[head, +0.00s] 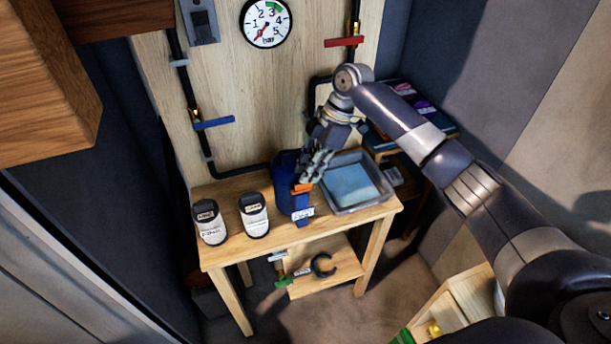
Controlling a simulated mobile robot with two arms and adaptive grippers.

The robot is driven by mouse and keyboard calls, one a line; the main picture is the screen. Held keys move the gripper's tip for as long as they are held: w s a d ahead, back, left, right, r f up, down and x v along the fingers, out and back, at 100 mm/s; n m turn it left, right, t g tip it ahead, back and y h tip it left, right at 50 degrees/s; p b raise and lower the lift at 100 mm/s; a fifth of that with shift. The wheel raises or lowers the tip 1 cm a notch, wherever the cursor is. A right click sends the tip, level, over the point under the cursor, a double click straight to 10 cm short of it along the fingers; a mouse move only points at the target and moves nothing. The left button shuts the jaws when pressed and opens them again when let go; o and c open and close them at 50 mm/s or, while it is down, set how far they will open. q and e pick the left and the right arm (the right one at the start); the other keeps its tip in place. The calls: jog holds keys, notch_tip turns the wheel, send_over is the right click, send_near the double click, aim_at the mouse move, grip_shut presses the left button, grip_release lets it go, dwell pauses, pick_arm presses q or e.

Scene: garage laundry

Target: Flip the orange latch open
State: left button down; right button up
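The orange latch (301,188) is on the front of a dark blue container (287,185) that stands on the wooden bench. A white label (302,214) shows below the latch. My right gripper (314,166) is right at the container's upper right side, just above the latch, and covers part of it. I cannot tell whether the fingers touch the latch or whether they are open or shut. My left gripper is not in view.
Two white canisters with dark tops (254,215) stand left of the container. A grey tray (376,202) with blue contents lies to its right. A gauge (265,22), a blue-handled valve (214,123) and a red-handled valve (344,42) are on the panel behind.

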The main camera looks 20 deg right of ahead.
jog(key=v, duration=0.9)
jog(key=shift+f, duration=0.1)
